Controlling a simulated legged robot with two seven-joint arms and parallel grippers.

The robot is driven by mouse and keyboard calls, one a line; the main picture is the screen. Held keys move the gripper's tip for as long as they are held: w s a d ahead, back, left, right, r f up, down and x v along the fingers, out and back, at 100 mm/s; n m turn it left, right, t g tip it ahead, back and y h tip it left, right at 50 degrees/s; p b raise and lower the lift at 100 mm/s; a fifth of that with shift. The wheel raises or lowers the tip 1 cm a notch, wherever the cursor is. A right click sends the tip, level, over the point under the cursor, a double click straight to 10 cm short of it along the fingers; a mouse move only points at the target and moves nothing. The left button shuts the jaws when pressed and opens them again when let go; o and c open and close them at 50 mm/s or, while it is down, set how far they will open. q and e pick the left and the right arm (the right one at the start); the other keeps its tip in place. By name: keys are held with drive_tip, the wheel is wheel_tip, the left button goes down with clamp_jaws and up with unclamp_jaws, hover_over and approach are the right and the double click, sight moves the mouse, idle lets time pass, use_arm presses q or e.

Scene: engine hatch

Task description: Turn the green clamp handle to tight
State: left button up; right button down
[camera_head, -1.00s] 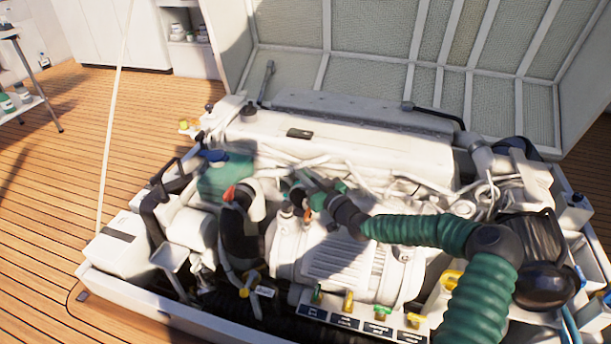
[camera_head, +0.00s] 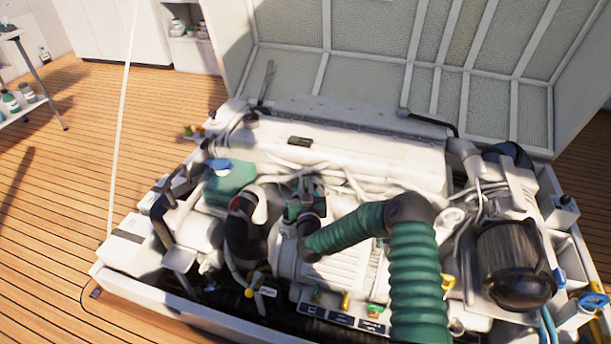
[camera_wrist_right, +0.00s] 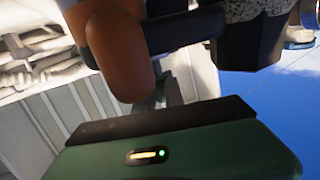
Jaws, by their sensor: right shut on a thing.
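My right arm's green ribbed sleeve comes up from the lower right in the head view. Its green and black right gripper (camera_head: 311,183) points away from me over the top middle of the engine, just below the long white cover. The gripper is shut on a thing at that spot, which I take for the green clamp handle. The handle's shape is hidden by the gripper, and I cannot tell its angle. In the right wrist view, a rounded orange-brown part (camera_wrist_right: 118,45) and dark parts sit close to the lens, above my green gripper housing. My left gripper is not in view.
A green tank (camera_head: 230,182) and a thick black hose (camera_head: 243,228) stand left of the gripper. Small green and yellow valve handles (camera_head: 346,300) line the front labels. A black round filter (camera_head: 515,262) is at the right. The raised hatch lid (camera_head: 360,75) stands behind.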

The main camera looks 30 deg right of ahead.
drive_tip(key=shift+w+a+r+m+g+h+p, duration=0.1)
drive_tip(key=shift+r+m+g+h+p, duration=0.15)
drive_tip(key=shift+m+g+h+p, duration=0.5)
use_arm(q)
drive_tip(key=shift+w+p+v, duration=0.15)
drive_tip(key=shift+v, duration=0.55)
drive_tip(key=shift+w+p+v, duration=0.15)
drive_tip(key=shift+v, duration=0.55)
use_arm(e)
drive_tip(key=shift+f+m+g+h, duration=0.15)
drive_tip(key=shift+m+g+h, duration=1.2)
drive_tip(key=shift+h, duration=0.4)
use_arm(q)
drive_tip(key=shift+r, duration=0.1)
use_arm(e)
drive_tip(key=c, duration=1.5)
unclamp_jaws()
